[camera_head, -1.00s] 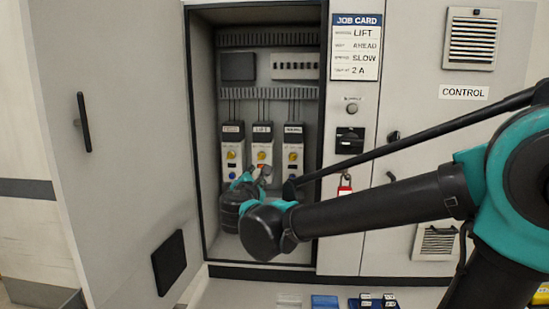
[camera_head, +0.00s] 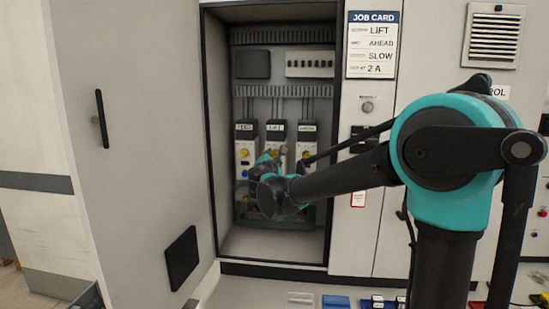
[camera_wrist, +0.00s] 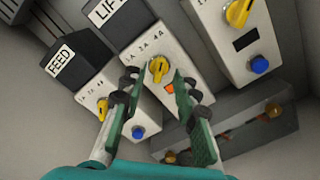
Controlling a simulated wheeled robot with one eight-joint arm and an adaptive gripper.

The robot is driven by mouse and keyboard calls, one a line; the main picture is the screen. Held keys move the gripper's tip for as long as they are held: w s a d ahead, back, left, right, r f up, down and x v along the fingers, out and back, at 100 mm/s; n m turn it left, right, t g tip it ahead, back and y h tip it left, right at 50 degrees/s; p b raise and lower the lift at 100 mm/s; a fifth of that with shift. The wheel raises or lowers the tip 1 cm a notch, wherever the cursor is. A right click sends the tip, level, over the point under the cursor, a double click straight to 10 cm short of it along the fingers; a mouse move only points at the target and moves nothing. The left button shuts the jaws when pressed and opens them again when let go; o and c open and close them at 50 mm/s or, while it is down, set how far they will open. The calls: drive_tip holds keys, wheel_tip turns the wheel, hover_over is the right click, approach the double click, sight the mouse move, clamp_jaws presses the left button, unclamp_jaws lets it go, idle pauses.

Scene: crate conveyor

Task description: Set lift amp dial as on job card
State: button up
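The job card (camera_head: 373,45) in the head view reads LIFT, AHEAD, SLOW, 2 A. In the open cabinet, the LIFT unit (camera_head: 277,130) stands in the middle of three units. In the wrist view, its yellow amp dial (camera_wrist: 158,68) sits on a white face under a scale of A marks, with an orange-red part just below. My gripper (camera_wrist: 156,82) is open, its green fingertips apart on either side of the dial's lower part. I cannot tell whether they touch it. In the head view, my gripper and wrist hide the lower LIFT unit.
The FEED unit (camera_wrist: 88,75) with its yellow dial (camera_wrist: 102,107) is close on the left. Another unit with a yellow dial (camera_wrist: 237,12) and blue button (camera_wrist: 259,65) is on the right. The cabinet frame (camera_head: 335,150) and open door (camera_head: 130,150) flank the opening.

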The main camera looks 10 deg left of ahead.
sight(274, 155)
drive_tip(key=shift+w, duration=1.1)
drive_tip(key=shift+c, duration=0.6)
clamp_jaws()
